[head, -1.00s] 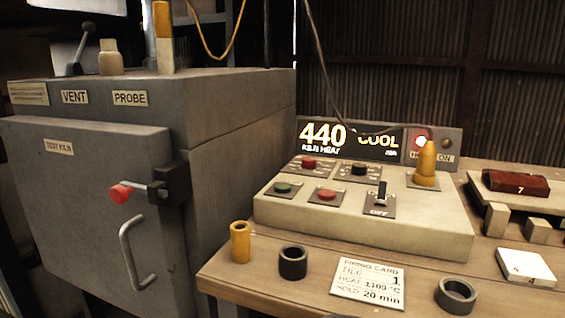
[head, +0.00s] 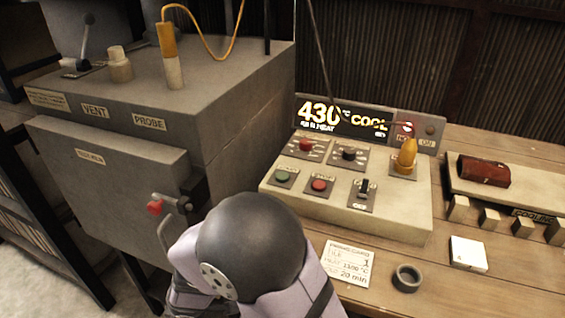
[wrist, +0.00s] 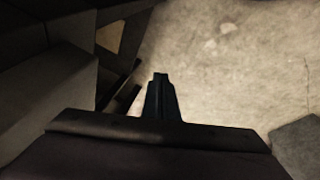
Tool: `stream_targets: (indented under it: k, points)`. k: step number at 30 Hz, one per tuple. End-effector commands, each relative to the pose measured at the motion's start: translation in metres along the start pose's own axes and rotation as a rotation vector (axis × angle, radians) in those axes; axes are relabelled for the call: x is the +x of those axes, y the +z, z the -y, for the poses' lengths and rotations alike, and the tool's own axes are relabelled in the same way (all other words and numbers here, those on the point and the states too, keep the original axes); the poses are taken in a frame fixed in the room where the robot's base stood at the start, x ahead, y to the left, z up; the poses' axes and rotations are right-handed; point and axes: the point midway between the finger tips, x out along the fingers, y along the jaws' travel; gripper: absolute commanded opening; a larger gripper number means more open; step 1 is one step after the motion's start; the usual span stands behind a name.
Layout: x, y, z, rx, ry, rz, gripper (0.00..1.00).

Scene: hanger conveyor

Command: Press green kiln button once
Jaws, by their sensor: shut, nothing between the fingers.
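The green button (head: 283,176) sits on its own plate at the front left of the sloped control panel (head: 395,219). A red button (head: 319,185) is just to its right. In the head view my arm fills the lower middle, in front of the panel, and my fingers are out of sight there. In the wrist view my gripper (wrist: 160,78) is shut and empty, above a pale floor and apart from any button.
The grey kiln (head: 110,170) with its red-knobbed latch (head: 155,207) stands left of the panel. The display (head: 345,117) reads 430 and COOL. A firing card (head: 346,264), dark ring (head: 407,278) and white tile (head: 468,253) lie on the table.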

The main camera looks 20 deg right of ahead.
Motion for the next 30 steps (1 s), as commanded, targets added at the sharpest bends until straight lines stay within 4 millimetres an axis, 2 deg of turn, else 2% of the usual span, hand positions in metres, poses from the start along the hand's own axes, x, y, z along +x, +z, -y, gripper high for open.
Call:
stream_targets:
  k: [1, 8, 15, 30]
  points:
    - [-0.019, -0.014, -0.002, -0.033, -0.004, -0.016, 0.00]
    - [-0.056, -0.057, 0.001, -0.170, -0.025, -0.087, 0.00]
    - [-0.096, -0.100, 0.014, -0.315, -0.067, -0.159, 0.00]
    - [-0.185, -0.168, 0.057, -0.611, -0.210, -0.289, 0.00]
